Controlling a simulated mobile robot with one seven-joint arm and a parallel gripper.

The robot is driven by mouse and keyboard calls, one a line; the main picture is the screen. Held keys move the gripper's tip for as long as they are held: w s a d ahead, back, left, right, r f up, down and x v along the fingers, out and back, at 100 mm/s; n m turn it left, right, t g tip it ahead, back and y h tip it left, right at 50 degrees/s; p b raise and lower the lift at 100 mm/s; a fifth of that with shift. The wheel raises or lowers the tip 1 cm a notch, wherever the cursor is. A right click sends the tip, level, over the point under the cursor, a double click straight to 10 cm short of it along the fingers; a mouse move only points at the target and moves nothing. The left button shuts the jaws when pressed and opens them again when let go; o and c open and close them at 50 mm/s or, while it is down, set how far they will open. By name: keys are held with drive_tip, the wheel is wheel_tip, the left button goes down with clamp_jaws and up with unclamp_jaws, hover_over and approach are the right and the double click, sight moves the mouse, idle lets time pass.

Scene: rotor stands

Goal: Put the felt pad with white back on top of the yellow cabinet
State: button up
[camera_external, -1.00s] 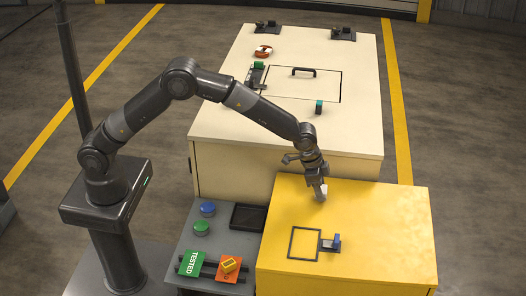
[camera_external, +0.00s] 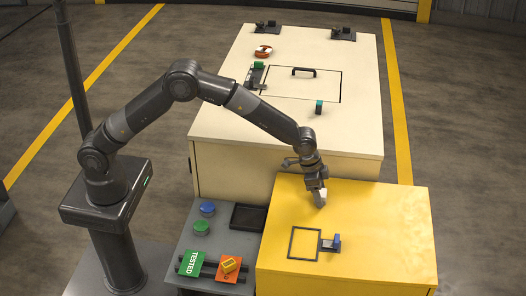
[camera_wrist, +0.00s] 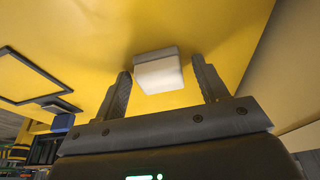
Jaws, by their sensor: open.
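The white-backed felt pad (camera_wrist: 159,74) sits on the top of the yellow cabinet (camera_wrist: 215,25) in the wrist view, between my two fingers. It also shows as a small white block (camera_external: 322,196) at my fingertips in the external view, near the far edge of the yellow cabinet (camera_external: 385,225). My gripper (camera_wrist: 160,82) is open, with a finger on each side of the pad and narrow gaps to it. In the external view my gripper (camera_external: 319,199) points down at the cabinet top. The pad's underside is hidden.
A black square outline (camera_external: 305,244) and a small blue and grey fixture (camera_external: 331,244) are on the yellow top, nearer the camera. A cream cabinet (camera_external: 230,140) stands behind. A grey side table (camera_external: 193,247) with buttons and blocks stands left. The yellow top's right side is clear.

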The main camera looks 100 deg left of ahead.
drive_tip(key=v, duration=1.2)
drive_tip(key=s+d+r+t, duration=0.1)
drive_tip(key=s+d+r, duration=0.1)
drive_tip(key=s+r, duration=0.7)
drive_tip(key=s+d+r, duration=0.3)
drive_tip(key=s+r, duration=0.3)
drive_tip(key=s, duration=0.5)
drive_tip(key=s+d+f, duration=0.1)
drive_tip(key=s, duration=1.1)
drive_tip(key=s+d+t, duration=0.1)
drive_tip(key=s, duration=1.2)
drive_tip(key=shift+d+f, duration=0.25)
drive_tip(key=shift+f, duration=0.15)
